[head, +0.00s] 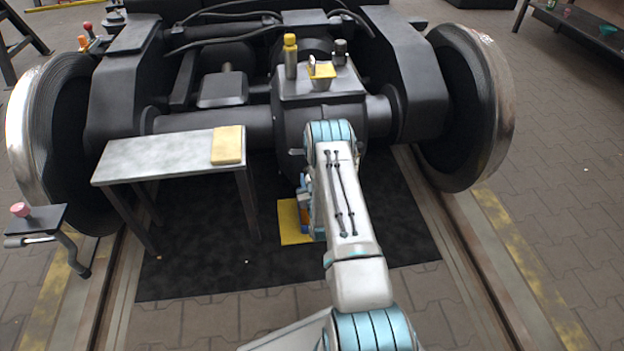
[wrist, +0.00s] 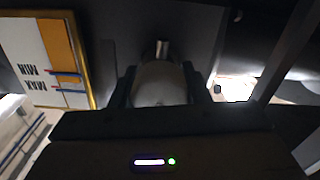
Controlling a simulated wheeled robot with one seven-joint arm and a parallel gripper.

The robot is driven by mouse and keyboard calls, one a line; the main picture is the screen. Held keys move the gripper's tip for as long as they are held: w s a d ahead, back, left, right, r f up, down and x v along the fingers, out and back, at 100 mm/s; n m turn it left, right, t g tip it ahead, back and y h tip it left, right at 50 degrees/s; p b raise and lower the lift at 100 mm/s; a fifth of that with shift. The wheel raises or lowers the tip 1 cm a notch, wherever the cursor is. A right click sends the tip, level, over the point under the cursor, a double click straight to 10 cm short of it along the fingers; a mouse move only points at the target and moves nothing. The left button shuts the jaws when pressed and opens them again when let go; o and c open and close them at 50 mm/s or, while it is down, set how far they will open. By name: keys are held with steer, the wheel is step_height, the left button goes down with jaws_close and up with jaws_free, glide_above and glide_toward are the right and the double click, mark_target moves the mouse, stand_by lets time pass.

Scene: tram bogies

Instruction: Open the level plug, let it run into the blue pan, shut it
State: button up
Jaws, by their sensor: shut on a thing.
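In the wrist view my gripper (wrist: 160,78) has its two dark fingers on either side of a rounded grey thing (wrist: 160,88), probably the level plug, and is shut on it. A short metal pin (wrist: 162,47) shows just beyond it. A white and orange panel (wrist: 45,60) marked MIN and MAX, upside down in this view, stands to the left. In the head view my arm reaches to the front of the dark gearbox (head: 320,112) and hides the gripper and plug. I cannot make out the blue pan; only a small blue and orange patch (head: 304,200) shows beside the arm.
A yellow flat piece (head: 290,225) shows low beside my arm, above the black mat (head: 200,270). A grey bench (head: 160,158) with a yellow block (head: 228,145) stands left. A yellow-capped bottle (head: 290,57) stands on the gearbox. Wheels (head: 475,105) flank it.

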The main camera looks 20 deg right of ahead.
steer(key=shift+s+d+f+n, duration=0.1)
steer(key=shift+n, duration=0.5)
steer(key=o, duration=1)
steer(key=shift+p+v, duration=3)
steer(key=shift+v, duration=3.9)
